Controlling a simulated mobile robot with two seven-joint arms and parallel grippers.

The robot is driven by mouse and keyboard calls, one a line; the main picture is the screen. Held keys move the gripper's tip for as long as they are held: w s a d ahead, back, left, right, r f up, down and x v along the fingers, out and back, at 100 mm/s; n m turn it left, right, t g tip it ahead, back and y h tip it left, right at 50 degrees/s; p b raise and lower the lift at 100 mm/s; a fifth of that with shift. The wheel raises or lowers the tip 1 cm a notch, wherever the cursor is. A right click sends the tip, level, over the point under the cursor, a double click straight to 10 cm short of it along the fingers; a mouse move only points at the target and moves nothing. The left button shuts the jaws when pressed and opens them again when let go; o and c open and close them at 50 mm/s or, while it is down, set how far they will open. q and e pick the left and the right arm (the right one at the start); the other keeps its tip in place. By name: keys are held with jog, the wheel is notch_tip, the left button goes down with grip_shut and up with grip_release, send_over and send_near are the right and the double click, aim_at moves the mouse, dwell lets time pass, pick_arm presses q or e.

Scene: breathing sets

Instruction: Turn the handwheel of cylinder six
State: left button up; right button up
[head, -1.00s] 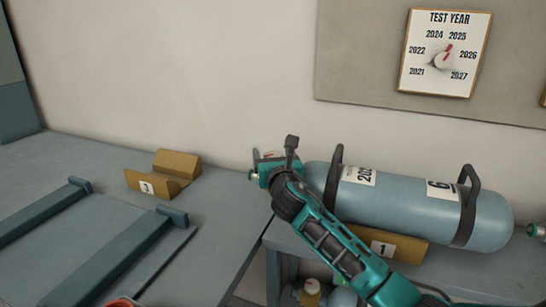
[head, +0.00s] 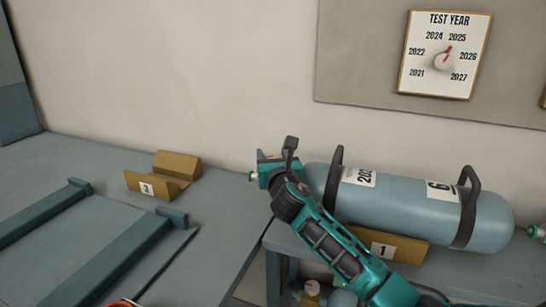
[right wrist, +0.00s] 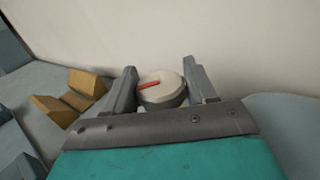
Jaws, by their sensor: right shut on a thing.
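Cylinder six (head: 405,208) is a blue-grey tank lying on its side, with a "6" label, a partly hidden year label starting "20" and two dark carry handles. My right gripper (head: 268,168) is at its left end, where the valve is. In the right wrist view the handwheel (right wrist: 163,92) is a pale round knob with a red mark, between the two grey fingers of my right gripper (right wrist: 160,88). The gripper is shut on it. In the head view the gripper and wrist hide the handwheel. My left gripper is not in view.
The cylinder lies on a cradle marked 1 (head: 378,243). An empty cradle marked 3 (head: 155,185) stands on the bench at left, beside a blue-grey rack (head: 90,250). A test year dial (head: 444,60) hangs on the wall. Another valve end shows at the right edge.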

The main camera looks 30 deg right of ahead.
jog(key=shift+m+h, duration=0.3)
jog(key=shift+h, duration=0.2)
jog(key=m+g+h, duration=0.2)
jog(key=h, duration=0.1)
jog(key=m+g+h+p, duration=0.1)
jog(key=m+h, duration=0.1)
jog(key=shift+g+h, duration=0.4)
jog(key=m+g+h, duration=0.2)
jog(key=shift+m+g, duration=0.3)
jog(key=shift+s+m+g+h+b, duration=0.1)
jog(key=shift+m+g+h+b, duration=0.2)
jog(key=shift+m+g+h, duration=0.75)
jog(key=shift+g, duration=0.45)
jog(key=o, duration=1)
jog(key=shift+c, duration=0.2)
